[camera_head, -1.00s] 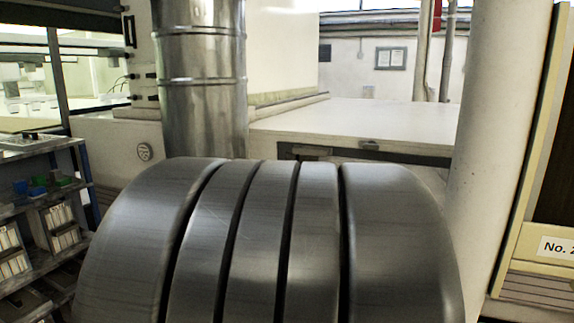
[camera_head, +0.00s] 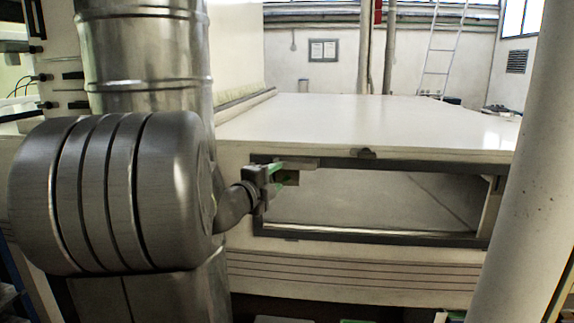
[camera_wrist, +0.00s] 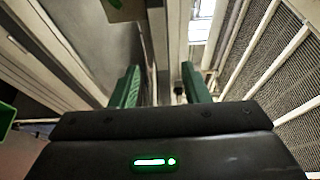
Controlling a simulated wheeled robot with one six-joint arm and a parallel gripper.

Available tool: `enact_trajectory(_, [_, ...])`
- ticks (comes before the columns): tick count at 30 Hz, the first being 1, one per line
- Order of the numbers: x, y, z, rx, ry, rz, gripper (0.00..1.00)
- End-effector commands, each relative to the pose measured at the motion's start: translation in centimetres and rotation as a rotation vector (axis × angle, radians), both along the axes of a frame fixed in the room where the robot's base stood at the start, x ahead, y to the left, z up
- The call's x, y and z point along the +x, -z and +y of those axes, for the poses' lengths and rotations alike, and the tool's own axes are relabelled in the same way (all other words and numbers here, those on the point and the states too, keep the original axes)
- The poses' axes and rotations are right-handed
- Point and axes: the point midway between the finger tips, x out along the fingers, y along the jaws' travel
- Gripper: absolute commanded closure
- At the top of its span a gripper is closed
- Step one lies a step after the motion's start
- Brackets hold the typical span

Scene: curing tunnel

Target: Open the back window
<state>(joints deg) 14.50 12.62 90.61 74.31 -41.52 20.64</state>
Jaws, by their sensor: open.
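The back window (camera_head: 385,238) is a wide, low opening with a dark frame in the side of the white machine. A pale interior shows through it; I cannot tell whether a clear pane fills it. My gripper (camera_head: 275,178) is at the frame's upper left corner, with its green fingers apart. In the wrist view, my gripper (camera_wrist: 160,88) has its two green fingers spread, with a narrow strip or edge running between them farther off. I cannot tell whether the fingers touch the frame.
A shiny metal duct (camera_head: 150,60) stands at left, close behind my arm. A thick pale pillar (camera_head: 520,200) slants down at right, near the window's right end. The machine's flat white top (camera_head: 370,120) is clear. A ladder (camera_head: 438,55) leans at the back wall.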

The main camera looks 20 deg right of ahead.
Motion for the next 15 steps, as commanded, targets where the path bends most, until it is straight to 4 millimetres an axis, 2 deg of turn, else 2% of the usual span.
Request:
enact_trajectory(6, [2.8, -0.1, -3.9, -0.001, 0.002, 0.003, 0.58])
enact_trajectory(15, [5.7, -0.1, -7.8, -0.002, -0.001, 0.002, 0.58])
